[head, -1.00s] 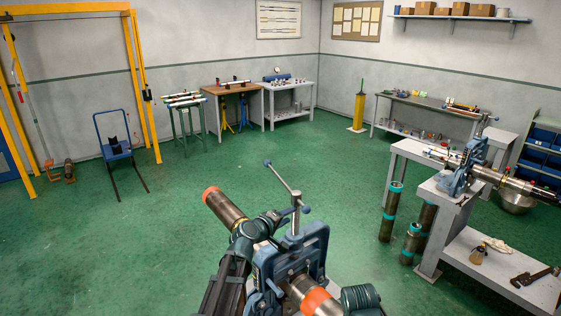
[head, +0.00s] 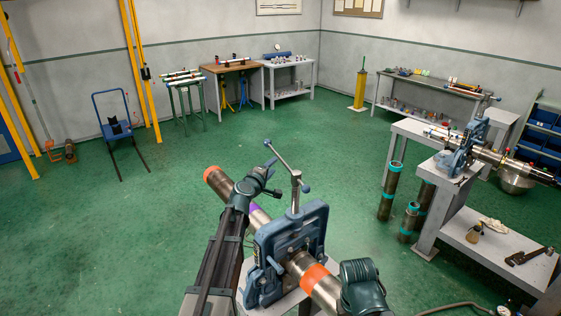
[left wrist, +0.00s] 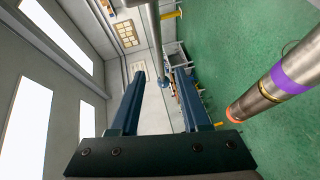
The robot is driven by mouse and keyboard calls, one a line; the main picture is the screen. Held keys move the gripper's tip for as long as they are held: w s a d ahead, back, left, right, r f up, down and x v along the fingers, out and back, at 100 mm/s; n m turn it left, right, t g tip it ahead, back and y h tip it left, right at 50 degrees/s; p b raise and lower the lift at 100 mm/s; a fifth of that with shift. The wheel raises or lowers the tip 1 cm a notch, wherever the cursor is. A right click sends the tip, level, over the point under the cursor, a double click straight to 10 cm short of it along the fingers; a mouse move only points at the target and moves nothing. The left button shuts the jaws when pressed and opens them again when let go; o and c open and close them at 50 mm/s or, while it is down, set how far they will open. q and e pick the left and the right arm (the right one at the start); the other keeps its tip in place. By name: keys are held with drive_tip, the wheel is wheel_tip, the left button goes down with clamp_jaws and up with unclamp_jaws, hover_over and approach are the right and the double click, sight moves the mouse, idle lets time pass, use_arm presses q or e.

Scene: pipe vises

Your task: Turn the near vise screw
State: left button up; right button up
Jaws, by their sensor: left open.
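The near vise (head: 290,245) is blue and stands at the lower middle of the head view, clamped around a steel pipe (head: 222,187). Its screw rises from the top with a slanted grey T-bar (head: 284,165) that has blue ball ends. My left gripper (head: 273,178) is open just left of the T-bar. In the left wrist view the two blue fingers (left wrist: 160,76) are apart and empty.
The pipe's orange end and purple band (left wrist: 291,78) show right in the left wrist view. A second vise (head: 461,150) stands on a grey bench at right. Upright pipes (head: 391,190) stand beside that bench. Green floor (head: 120,240) is open at left.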

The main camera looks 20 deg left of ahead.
sight(280, 159)
use_arm(q)
drive_tip(key=w, duration=0.5)
drive_tip(key=w+d+f+b, duration=0.1)
drive_tip(key=w, duration=0.2)
drive_tip(key=shift+w+f, duration=0.1)
drive_tip(key=shift+w, duration=0.15)
clamp_jaws()
drive_tip(key=shift+s, duration=0.1)
idle(0.9)
